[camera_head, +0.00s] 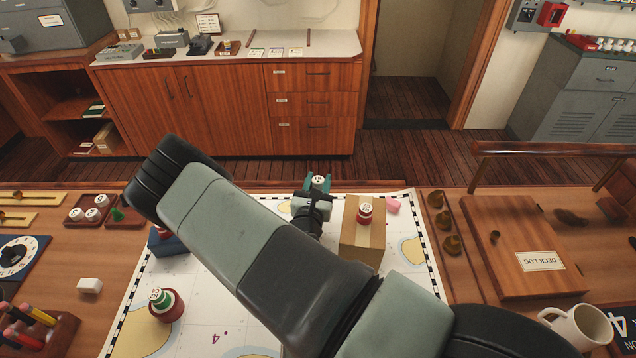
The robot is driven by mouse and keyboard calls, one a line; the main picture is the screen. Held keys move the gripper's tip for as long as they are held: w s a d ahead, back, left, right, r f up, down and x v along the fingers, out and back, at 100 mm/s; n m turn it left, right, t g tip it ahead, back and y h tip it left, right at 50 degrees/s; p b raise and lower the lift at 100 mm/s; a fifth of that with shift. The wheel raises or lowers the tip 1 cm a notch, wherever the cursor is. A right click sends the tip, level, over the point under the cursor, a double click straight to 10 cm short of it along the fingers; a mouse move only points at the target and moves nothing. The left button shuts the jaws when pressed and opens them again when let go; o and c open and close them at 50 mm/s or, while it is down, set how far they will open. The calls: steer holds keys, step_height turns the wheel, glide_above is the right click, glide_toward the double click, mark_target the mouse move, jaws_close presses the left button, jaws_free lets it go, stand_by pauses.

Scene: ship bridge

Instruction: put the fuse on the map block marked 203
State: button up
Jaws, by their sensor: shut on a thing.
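My gripper (318,184) is beyond my arm near the far edge of the chart, its teal fingers shut on a small piece with a round white top, which looks like the fuse (319,179). The marks on its top are too small to read. To its right on the chart stands a tan block (362,243) with a red, white-topped piece (365,212) on it. A blue block (163,246) stands at the chart's left, partly behind my arm, with a red piece on top. I cannot read 203 on either block.
A pink lump (393,205) lies beside the tan block. A wooden tray (90,208) holds similar white-topped pieces. My arm hides the chart's middle.

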steer(key=shift+f, duration=0.2)
steer(key=o, duration=1)
steer(key=shift+o, duration=0.2)
